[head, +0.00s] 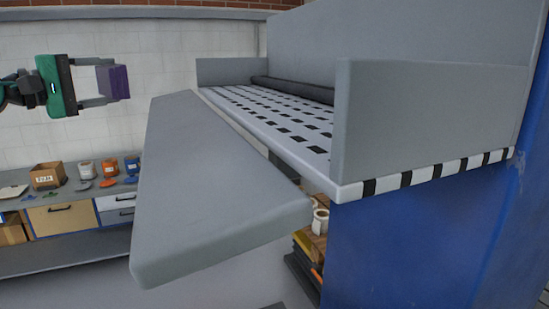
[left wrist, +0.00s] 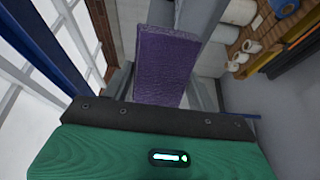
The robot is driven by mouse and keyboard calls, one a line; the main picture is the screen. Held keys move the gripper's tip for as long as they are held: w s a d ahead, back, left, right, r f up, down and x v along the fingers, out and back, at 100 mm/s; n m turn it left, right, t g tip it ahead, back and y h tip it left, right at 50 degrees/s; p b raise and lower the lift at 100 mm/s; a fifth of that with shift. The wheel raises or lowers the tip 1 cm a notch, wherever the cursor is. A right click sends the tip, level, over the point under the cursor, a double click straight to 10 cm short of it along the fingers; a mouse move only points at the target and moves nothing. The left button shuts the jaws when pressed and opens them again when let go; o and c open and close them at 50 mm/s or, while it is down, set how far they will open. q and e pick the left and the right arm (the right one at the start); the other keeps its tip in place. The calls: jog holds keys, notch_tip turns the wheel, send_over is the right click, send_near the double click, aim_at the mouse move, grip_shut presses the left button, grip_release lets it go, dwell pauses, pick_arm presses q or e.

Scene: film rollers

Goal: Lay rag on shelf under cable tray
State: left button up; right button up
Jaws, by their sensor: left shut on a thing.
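The purple rag (head: 116,82) looks like a folded block, held between the fingers of my left gripper (head: 108,83), which is shut on it at the upper left of the head view. In the left wrist view the rag (left wrist: 165,68) stands out beyond the green gripper body. The gripper is in the air, left of and apart from a slotted light tray (head: 270,112) with grey side walls, perhaps the cable tray. A long grey slab (head: 205,195) extends in front of and below this tray; I cannot tell whether it is the shelf. My right gripper is not in view.
A blue cabinet side (head: 420,230) stands under the slotted tray. A dark roller (head: 295,88) lies at the tray's back. A workbench (head: 75,200) with a cardboard box (head: 47,176) and several cans is at the far left. Space around the gripper looks open.

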pick_arm(q)
notch_tip(320, 180, down, 30)
jog(key=w+d+n+t+y, duration=0.1)
jog(key=d+n+t+y, duration=0.1)
jog(key=s+d+f, duration=0.2)
jog(key=s+f, duration=0.7)
jog(key=f, duration=0.1)
jog(key=s+d+f, duration=0.2)
jog(key=s+f, duration=0.7)
jog(key=f, duration=0.2)
jog(key=d+f+n+y+b, duration=0.1)
jog(key=d+f+b, duration=0.1)
jog(key=d, duration=0.5)
jog(key=shift+w+t+b, duration=0.3)
jog(key=shift+w+b, duration=0.1)
jog(key=shift+r, duration=0.1)
